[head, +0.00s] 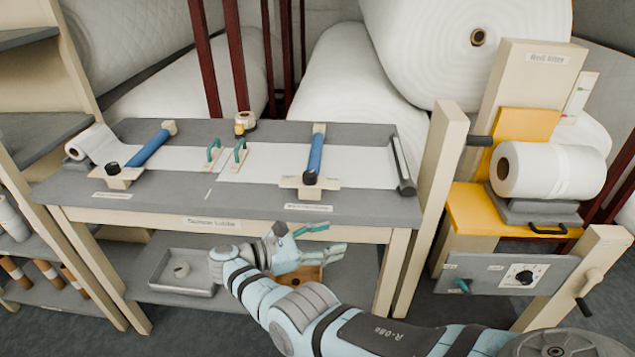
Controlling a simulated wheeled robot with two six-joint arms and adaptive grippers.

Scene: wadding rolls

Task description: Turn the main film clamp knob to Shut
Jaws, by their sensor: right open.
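A worktable (380,212) with a grey top stands in the middle of the head view. Two clamps with blue bars lie across the white film on it. The left clamp's black knob (113,168) sits at its near end; the right clamp's black knob (310,178) sits on a wooden base. The small labels below them are too small to read, so I cannot tell which is the main film clamp or how either knob is set. My right gripper (328,240) is open and empty, before the table's front edge, below the right knob in the picture. My left gripper is out of view.
A panel (470,266) with a black dial (523,277) and a teal knob (462,286) stands at right. Two teal handles (239,151) stand between the clamps. A wooden post (436,170) rises beside the table's right end. A grey tray (160,277) lies on the lower shelf.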

